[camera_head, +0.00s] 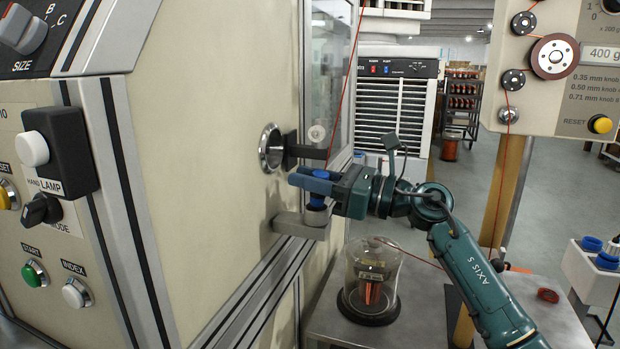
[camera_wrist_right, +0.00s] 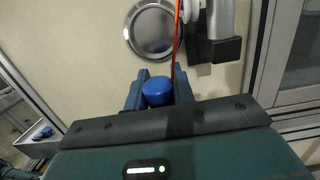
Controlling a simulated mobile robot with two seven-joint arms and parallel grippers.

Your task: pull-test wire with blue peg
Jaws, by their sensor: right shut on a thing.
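My right gripper (camera_head: 308,183) is shut on the blue peg (camera_head: 318,203), beside the front panel of the machine. The peg stands upright above a grey bracket (camera_head: 300,227); whether it still rests on it is hard to tell. In the right wrist view the peg's round blue top (camera_wrist_right: 158,90) shows between the two fingers (camera_wrist_right: 157,92). The red wire (camera_head: 344,92) comes down from above to the peg; it also shows in the right wrist view (camera_wrist_right: 176,45), just beside the peg. Its end is hidden by the gripper. My left gripper is out of view.
A round metal port (camera_head: 271,148) with a dark arm and pale roller (camera_head: 317,133) is just above the gripper. A glass dome (camera_head: 370,278) over a copper-wound part stands below on the bench. A pulley panel (camera_head: 553,57) stands at the right.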

